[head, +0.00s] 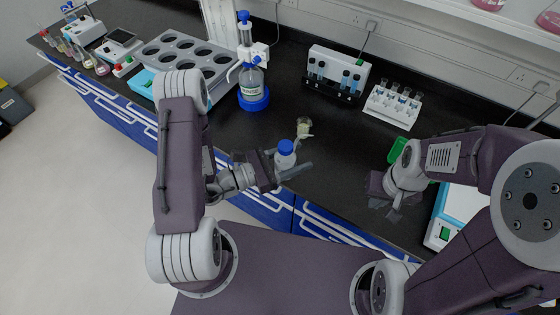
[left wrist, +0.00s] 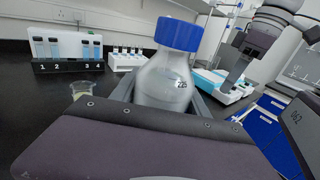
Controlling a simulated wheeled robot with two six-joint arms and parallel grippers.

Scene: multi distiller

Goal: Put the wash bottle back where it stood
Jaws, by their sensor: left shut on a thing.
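The wash bottle (head: 286,148) has a blue cap and a clear, sloping-shouldered body with dark markings. My left gripper (head: 288,170) is shut on it and holds it upright near the front edge of the bench. The left wrist view shows the bottle (left wrist: 168,82) between the fingers, its lower part hidden behind the gripper. I cannot tell whether its base touches the bench. My right gripper (head: 388,200) is at the right, over the bench's front edge, and I see nothing in it; its opening is unclear.
A small beaker (head: 304,126) with yellowish contents stands just behind the bottle. A dispenser bottle (head: 252,88) on a blue base stands back left. A cuvette rack (head: 334,76) and white tube rack (head: 392,104) stand behind. The bench (head: 340,150) is clear right of the beaker.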

